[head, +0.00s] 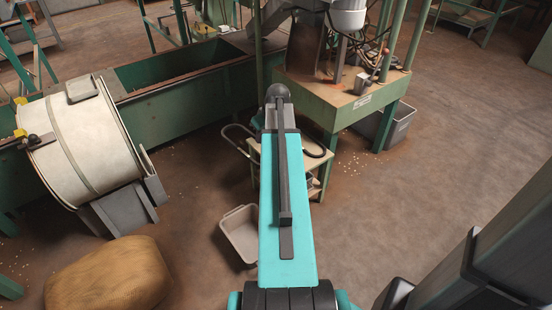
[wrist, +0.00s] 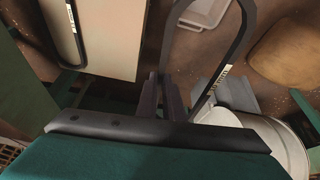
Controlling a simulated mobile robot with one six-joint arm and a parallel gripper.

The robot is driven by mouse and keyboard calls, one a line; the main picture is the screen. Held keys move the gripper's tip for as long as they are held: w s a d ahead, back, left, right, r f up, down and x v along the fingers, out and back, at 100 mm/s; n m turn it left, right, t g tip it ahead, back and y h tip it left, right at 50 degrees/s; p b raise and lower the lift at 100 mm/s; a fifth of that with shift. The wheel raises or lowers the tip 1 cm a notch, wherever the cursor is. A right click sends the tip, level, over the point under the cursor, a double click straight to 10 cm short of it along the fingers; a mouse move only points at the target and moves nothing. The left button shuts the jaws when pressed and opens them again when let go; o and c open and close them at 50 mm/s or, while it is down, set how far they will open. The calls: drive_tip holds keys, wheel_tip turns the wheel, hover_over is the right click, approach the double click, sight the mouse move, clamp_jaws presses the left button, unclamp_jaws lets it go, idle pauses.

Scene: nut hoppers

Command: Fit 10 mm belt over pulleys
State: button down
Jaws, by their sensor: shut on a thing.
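In the wrist view my gripper (wrist: 163,93) is shut on a thin dark belt (wrist: 244,38), which rises from the fingers as a long loop with a pale printed label on one side. In the head view the held belt (head: 226,137) shows as a dark loop to the left of my turquoise arm, which hides my gripper. A second dark belt (wrist: 73,24) with a pale label lies on a beige stand (wrist: 108,30) at the left of the wrist view. In the head view this stand (head: 311,185) is partly behind my arm. I cannot make out any pulleys.
A grey tub (head: 240,232) stands on the floor left of my arm. A pale drum (head: 80,140) and a brown sack (head: 105,280) are further left. A green machine bench (head: 345,105) stands beyond the stand. The floor at the right is mostly clear.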

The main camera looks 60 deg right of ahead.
drive_tip(key=s+d+f+b, duration=0.2)
drive_tip(key=s+d+f, duration=0.4)
drive_tip(key=s, duration=0.3)
drive_tip(key=s+d+f+m+b, duration=0.1)
drive_tip(key=s+d+f+b, duration=0.2)
drive_tip(key=s+d+f, duration=0.2)
drive_tip(key=s+d, duration=0.3)
drive_tip(key=shift+s+d+f+b, duration=0.25)
drive_tip(key=shift+s+f+b, duration=0.05)
drive_tip(key=shift+s+f, duration=0.1)
drive_tip(key=shift+w, duration=0.1)
drive_tip(key=w+b, duration=0.1)
drive_tip(key=w, duration=0.3)
drive_tip(key=w+d+b, duration=0.1)
drive_tip(key=w, duration=0.3)
drive_tip(key=w+f+b, duration=0.1)
drive_tip(key=w, duration=0.4)
drive_tip(key=shift+w+d+f, duration=0.1)
drive_tip(key=shift+d, duration=0.05)
